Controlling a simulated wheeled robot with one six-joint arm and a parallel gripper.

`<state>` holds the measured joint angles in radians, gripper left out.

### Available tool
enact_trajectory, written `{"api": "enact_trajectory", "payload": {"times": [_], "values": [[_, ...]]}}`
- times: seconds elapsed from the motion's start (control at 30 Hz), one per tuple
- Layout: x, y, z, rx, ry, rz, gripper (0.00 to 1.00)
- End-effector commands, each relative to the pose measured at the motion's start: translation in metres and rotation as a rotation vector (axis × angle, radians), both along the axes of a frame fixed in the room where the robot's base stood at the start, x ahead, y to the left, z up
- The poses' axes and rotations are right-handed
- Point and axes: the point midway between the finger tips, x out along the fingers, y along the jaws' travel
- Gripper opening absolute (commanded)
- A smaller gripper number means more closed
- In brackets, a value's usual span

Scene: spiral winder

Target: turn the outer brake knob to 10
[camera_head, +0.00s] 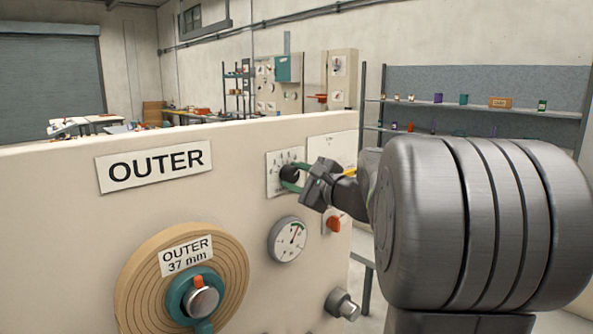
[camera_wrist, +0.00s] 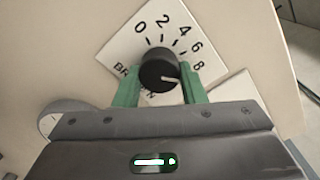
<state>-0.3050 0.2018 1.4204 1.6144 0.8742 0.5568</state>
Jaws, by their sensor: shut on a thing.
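The outer brake knob (camera_wrist: 158,66) is black and round with a white pointer line, on a white dial plate (camera_wrist: 126,49). The plate shows 0, 2, 4, 6 and 8; its lower part, labelled with a partly hidden word, is behind my gripper. The pointer line points to the right, roughly toward the 8 side; I cannot read it exactly. My gripper (camera_wrist: 159,74) is shut on the knob, one green finger on each side. In the head view the knob (camera_head: 289,172) and plate (camera_head: 272,180) sit on the cream panel, with my gripper (camera_head: 290,180) at them.
A wound disc labelled OUTER 37 mm (camera_head: 130,290) is at lower left, under the OUTER sign (camera_head: 153,166). A metal knob (camera_head: 342,304) sticks out low on the panel. Shelves (camera_head: 480,110) stand behind.

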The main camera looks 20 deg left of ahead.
Motion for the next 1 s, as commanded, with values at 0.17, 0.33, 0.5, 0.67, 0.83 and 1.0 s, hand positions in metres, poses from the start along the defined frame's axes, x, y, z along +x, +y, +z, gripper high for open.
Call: {"api": "enact_trajectory", "payload": {"times": [0.17, 0.33, 0.5, 0.67, 0.83, 1.0], "values": [[-0.0001, -0.0001, 0.0013, 0.057, 0.144, 0.0, 0.14], [-0.0006, 0.0001, 0.0002, 0.102, 0.255, 0.0, 0.14], [-0.0011, 0.0003, -0.0005, 0.137, 0.335, 0.0, 0.14], [-0.0012, 0.0004, -0.0013, 0.155, 0.381, 0.0, 0.14], [-0.0013, 0.0004, -0.0022, 0.164, 0.403, 0.0, 0.14], [-0.0013, 0.0004, -0.0027, 0.167, 0.408, 0.0, 0.14]]}}
